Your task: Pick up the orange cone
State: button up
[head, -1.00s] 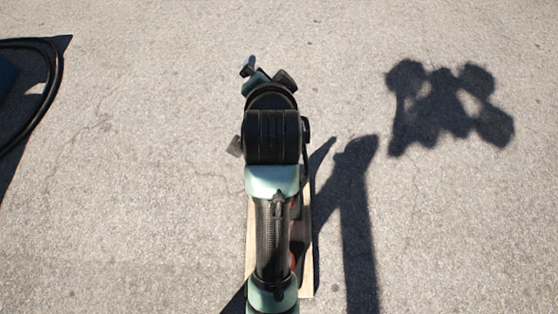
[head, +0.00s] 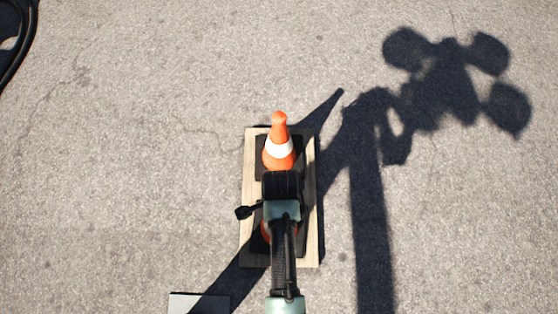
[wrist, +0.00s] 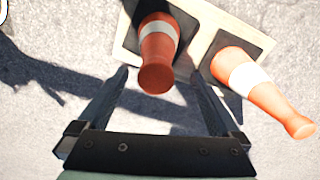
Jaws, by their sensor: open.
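Two orange cones with white bands stand on dark square bases on a pale wooden board (head: 246,190). In the head view one cone (head: 279,145) shows clearly at the board's far end; the other (head: 265,232) is mostly hidden behind my arm. In the wrist view one cone (wrist: 158,50) has its tip pointing toward my gripper (wrist: 160,74), with the tip showing between the two open fingers. The other cone (wrist: 250,82) is to the right, outside the right finger. I see no finger touching a cone. In the head view my gripper is mostly hidden by the arm.
Black cable (head: 20,50) lies at the upper left. A grey flat edge (head: 198,303) shows at the bottom. The asphalt around the board is otherwise clear, with large shadows on the right.

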notch_tip(320, 180, down, 7)
jog(key=b, duration=0.4)
jog(key=shift+s+a, duration=0.15)
jog(key=shift+s, duration=0.15)
jog(key=shift+r, duration=0.1)
grip_shut()
